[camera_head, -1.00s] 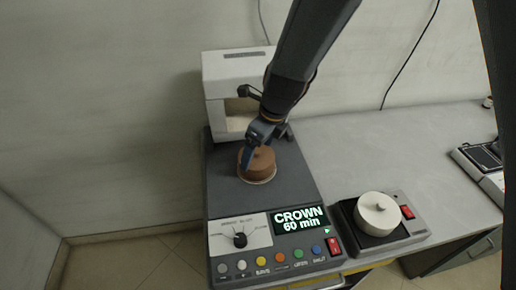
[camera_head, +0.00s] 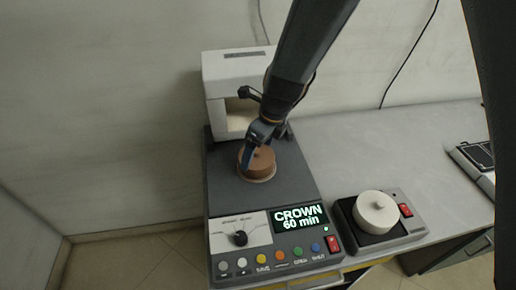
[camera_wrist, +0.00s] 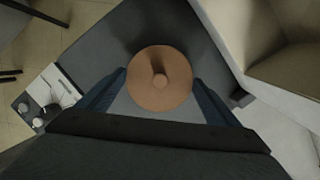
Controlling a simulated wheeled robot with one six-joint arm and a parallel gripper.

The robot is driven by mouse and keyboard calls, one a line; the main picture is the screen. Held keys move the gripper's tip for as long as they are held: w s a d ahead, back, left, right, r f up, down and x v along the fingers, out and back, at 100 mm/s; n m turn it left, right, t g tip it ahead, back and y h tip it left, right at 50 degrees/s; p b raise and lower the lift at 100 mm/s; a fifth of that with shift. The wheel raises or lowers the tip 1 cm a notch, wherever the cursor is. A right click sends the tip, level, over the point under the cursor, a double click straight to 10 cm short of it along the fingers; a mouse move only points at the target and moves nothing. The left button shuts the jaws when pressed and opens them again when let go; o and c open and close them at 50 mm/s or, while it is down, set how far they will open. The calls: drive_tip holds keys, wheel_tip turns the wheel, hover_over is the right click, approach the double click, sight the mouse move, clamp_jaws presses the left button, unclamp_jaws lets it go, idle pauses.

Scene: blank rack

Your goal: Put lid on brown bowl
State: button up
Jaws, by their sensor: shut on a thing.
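A round brown lid (camera_wrist: 160,78) with a small knob in its middle lies between my fingertips in the wrist view. It also shows in the head view (camera_head: 262,160), level on top of a brown bowl shape; the seam between lid and bowl is too small to make out. The finger on the far side is mostly hidden in the head view.
The grey machine (camera_head: 222,190) has a white housing (camera_head: 235,68) behind the brown piece and a front panel reading "CROWN 60 min". A white lidded pot (camera_head: 377,212) stands on a small dark unit at right. The grey counter (camera_head: 390,145) behind it is clear.

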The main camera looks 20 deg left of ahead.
drive_tip(key=o, duration=1)
wheel_tip(320, 180, up, 5)
drive_tip(key=p, duration=0.6)
drive_tip(key=shift+r+p, duration=0.7)
drive_tip(key=shift+r, duration=0.3)
drive_tip(key=shift+d, duration=0.1)
